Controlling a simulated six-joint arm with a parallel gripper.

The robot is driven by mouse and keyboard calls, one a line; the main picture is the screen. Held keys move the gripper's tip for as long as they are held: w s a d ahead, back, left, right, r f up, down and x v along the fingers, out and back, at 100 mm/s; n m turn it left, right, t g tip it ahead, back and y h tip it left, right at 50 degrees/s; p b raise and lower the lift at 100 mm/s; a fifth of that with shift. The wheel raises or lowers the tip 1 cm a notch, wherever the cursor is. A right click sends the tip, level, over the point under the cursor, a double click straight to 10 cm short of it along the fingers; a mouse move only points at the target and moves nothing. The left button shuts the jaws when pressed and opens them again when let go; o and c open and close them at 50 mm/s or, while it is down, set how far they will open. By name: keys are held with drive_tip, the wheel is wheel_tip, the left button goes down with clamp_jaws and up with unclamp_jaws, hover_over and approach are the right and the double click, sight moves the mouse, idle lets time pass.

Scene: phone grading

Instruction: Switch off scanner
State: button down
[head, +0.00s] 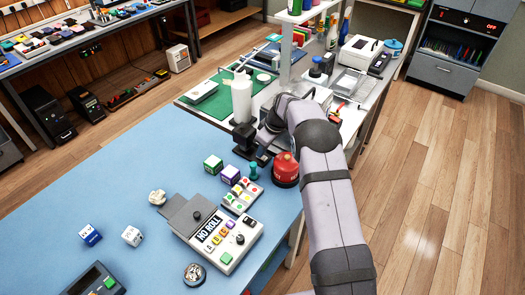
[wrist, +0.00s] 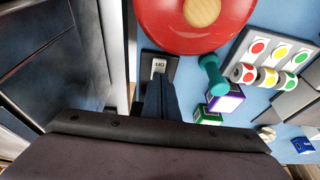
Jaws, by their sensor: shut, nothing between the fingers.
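My gripper (head: 262,146) is low at the far right edge of the blue table, left of a red dome. In the wrist view its dark fingers (wrist: 160,98) are together and empty. Their tips are beside a small black piece with a pale marked face (wrist: 159,66); I cannot tell whether they touch it. The red dome with a wooden knob (wrist: 200,14) is just beyond that piece; it also shows in the head view (head: 285,170). I cannot tell for certain which device is the scanner, and no switch position is readable. My arm and gripper hide part of this area.
A teal stamp-like piece (head: 254,170), a purple cube (head: 230,173), a green cube (head: 212,164) and a panel of coloured dots (head: 243,195) stand close by. The grey "NO ROLL" device (head: 213,232) is nearer. A white cylinder (head: 242,98) stands behind.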

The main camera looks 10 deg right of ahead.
drive_tip(key=p+v, duration=0.1)
drive_tip(key=v, duration=0.2)
drive_tip(key=p+v, duration=0.1)
drive_tip(key=shift+w+a+r+p, duration=0.25)
drive_tip(key=shift+r+p, duration=0.05)
drive_tip(key=shift+r, duration=0.2)
drive_tip(key=shift+s+d+r+b, duration=0.2)
drive_tip(key=shift+s+d+b, duration=0.1)
drive_tip(key=shift+b, duration=0.45)
wheel_tip(320, 180, up, 8)
drive_tip(key=b, duration=0.2)
hover_over(263, 158)
drive_tip(key=s+d, duration=0.4)
drive_tip(key=shift+w+a+f, duration=0.15)
drive_tip(key=shift+a+f, duration=0.1)
drive_tip(key=s+f+m+g+h, duration=0.1)
drive_tip(key=s+m, duration=0.2)
drive_tip(key=s, duration=0.8)
drive_tip(key=s+f+m+h, duration=0.1)
drive_tip(key=s+f+m, duration=0.1)
drive_tip(key=s, duration=1)
drive_tip(key=s+a+f+m+g, duration=0.1)
drive_tip(key=s+m, duration=0.3)
drive_tip(key=s, duration=0.8)
drive_tip(key=shift+s+f+g+h, duration=0.2)
drive_tip(key=shift+f+g+h, duration=0.15)
drive_tip(key=shift+f, duration=0.3)
drive_tip(key=c, duration=2.5)
unclamp_jaws()
